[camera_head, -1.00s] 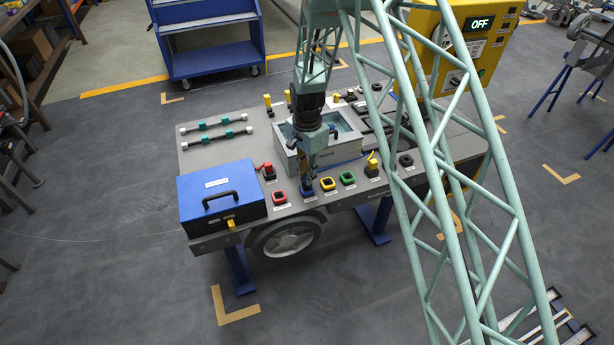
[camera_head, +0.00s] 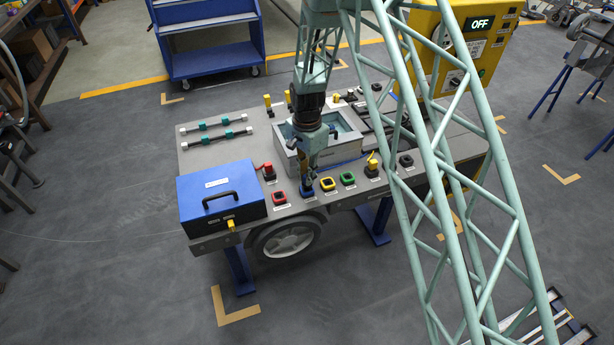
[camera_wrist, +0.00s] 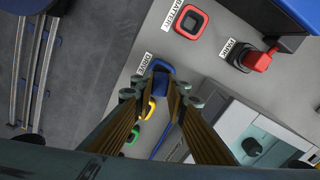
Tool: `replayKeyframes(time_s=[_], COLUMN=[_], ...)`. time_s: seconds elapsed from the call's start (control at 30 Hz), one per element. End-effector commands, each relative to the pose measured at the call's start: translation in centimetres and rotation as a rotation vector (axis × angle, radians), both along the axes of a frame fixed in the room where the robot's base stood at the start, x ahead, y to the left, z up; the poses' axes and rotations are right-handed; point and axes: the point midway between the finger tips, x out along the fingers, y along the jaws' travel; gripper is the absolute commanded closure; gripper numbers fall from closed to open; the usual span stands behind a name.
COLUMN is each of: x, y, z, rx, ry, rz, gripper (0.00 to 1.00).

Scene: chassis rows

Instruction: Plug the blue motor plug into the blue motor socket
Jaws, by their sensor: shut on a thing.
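My gripper (camera_head: 316,180) points down over the front edge of the workbench, its jaws shut on the blue motor plug (camera_head: 319,183), a small dark blue piece at the fingertips. The blue motor socket (camera_head: 307,192) is in the front row, between a red and a yellow socket. The plug appears just right of and above it in the head view; whether they touch cannot be told. In the wrist view the two fingers (camera_wrist: 157,93) frame a blue square piece (camera_wrist: 160,66) beside a printed label; plug and socket are hard to separate there.
Beside it are a red socket (camera_head: 279,197), a yellow socket (camera_head: 327,184) and a green socket (camera_head: 348,178). A red plug (camera_head: 269,171) and a yellow plug (camera_head: 372,164) stand upright nearby. A blue box (camera_head: 220,193) is left; a grey crate (camera_head: 350,145) stands behind.

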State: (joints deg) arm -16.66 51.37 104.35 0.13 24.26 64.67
Motion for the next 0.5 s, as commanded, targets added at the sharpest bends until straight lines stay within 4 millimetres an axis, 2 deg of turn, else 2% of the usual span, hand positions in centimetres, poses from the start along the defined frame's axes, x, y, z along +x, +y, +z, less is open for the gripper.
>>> replayKeyframes(time_s=[0.5], x=[0.0], y=[0.0], z=[-0.81], rx=[0.0], ry=[0.0], rz=[0.0], gripper=[0.97])
